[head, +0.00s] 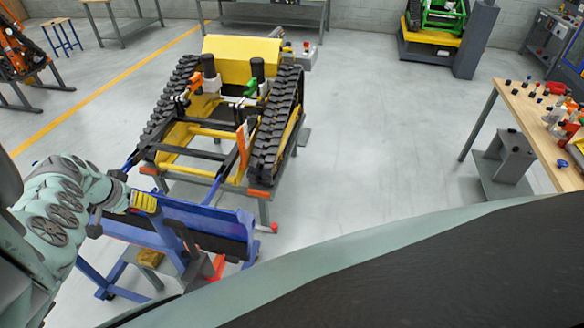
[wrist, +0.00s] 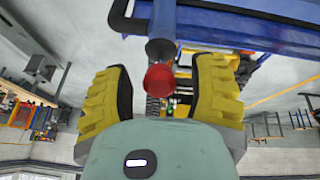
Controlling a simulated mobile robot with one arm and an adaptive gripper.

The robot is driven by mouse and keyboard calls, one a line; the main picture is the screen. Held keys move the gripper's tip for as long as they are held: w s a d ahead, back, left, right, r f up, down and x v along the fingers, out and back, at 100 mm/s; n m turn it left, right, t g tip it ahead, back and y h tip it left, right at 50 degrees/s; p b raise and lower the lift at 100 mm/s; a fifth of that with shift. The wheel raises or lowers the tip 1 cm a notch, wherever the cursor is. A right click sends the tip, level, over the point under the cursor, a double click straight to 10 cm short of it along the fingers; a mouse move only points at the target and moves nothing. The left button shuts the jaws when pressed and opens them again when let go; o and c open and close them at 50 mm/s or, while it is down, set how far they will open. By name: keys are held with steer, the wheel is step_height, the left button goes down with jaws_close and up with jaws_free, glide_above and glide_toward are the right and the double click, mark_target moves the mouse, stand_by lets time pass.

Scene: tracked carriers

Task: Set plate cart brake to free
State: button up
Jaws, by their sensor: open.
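The blue plate cart (head: 180,222) stands at the lower left of the head view, with a dark plate along its side. My gripper (head: 144,202) is at the cart's near left end, its yellow finger pads showing. In the wrist view my gripper (wrist: 160,80) is open, with one pad on each side of a red knob (wrist: 159,77). The knob sits on the end of a short blue-grey rod (wrist: 161,30) by the cart's blue frame (wrist: 235,25). Gaps show on both sides of the knob. The knob is hidden in the head view, and no brake marking is readable.
A yellow and black tracked carrier (head: 225,125) stands just behind the cart. A wooden workbench (head: 540,125) with small parts is at right, with a grey stand (head: 510,155) beside it. The floor between carrier and bench is clear. A green machine (head: 437,15) stands at the back.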

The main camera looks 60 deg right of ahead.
jaws_close()
stand_by(0.3)
